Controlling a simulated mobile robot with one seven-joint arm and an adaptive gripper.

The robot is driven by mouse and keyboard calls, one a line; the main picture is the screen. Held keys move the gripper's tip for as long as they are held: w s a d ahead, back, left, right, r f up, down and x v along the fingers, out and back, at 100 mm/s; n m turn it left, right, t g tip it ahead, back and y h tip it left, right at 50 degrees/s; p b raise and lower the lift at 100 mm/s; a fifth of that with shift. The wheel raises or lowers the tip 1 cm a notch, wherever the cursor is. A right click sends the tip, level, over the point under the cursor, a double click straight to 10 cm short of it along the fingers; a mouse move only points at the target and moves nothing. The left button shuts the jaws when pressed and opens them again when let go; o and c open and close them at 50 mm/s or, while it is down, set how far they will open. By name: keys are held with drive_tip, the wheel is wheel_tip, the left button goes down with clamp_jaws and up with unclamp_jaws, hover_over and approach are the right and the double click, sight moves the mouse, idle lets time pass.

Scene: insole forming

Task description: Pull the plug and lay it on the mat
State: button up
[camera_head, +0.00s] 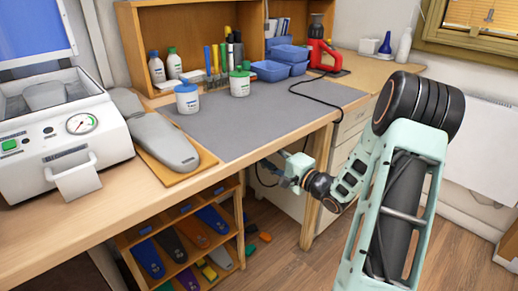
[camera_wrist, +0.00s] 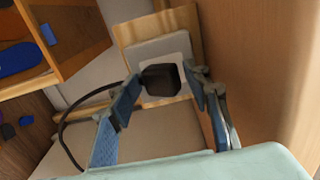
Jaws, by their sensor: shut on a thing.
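The black plug (camera_wrist: 162,80) sits in front of a pale wall socket plate (camera_wrist: 178,58) under the desk. I cannot tell whether its pins are in the socket. My gripper (camera_wrist: 160,84) has one finger on each side of the plug and is shut on it. The plug's black cord (camera_wrist: 72,115) curves away to the left. In the head view my gripper (camera_head: 288,172) is below the desk's front edge, and the plug is not clearly visible there. The grey mat (camera_head: 270,115) lies flat on the desk top.
A red tool (camera_head: 322,55) with a black cord stands behind. A wooden panel (camera_wrist: 255,70) is close on the gripper's right. Shelves (camera_wrist: 75,35) are at left.

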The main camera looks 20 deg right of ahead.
drive_tip(key=shift+w+a+r, duration=0.1)
drive_tip(key=shift+a+r, duration=0.1)
drive_tip(key=shift+r, duration=0.2)
clamp_jaws()
drive_tip(key=shift+d, duration=0.1)
drive_tip(key=p+v, duration=0.2)
drive_tip(key=v, duration=0.4)
drive_tip(key=shift+f, duration=0.3)
idle(0.4)
drive_tip(key=p+v, duration=0.4)
drive_tip(key=v, duration=0.9)
idle(0.8)
drive_tip(key=shift+r, duration=0.1)
wheel_tip(320, 180, up, 19)
drive_tip(key=p, duration=2)
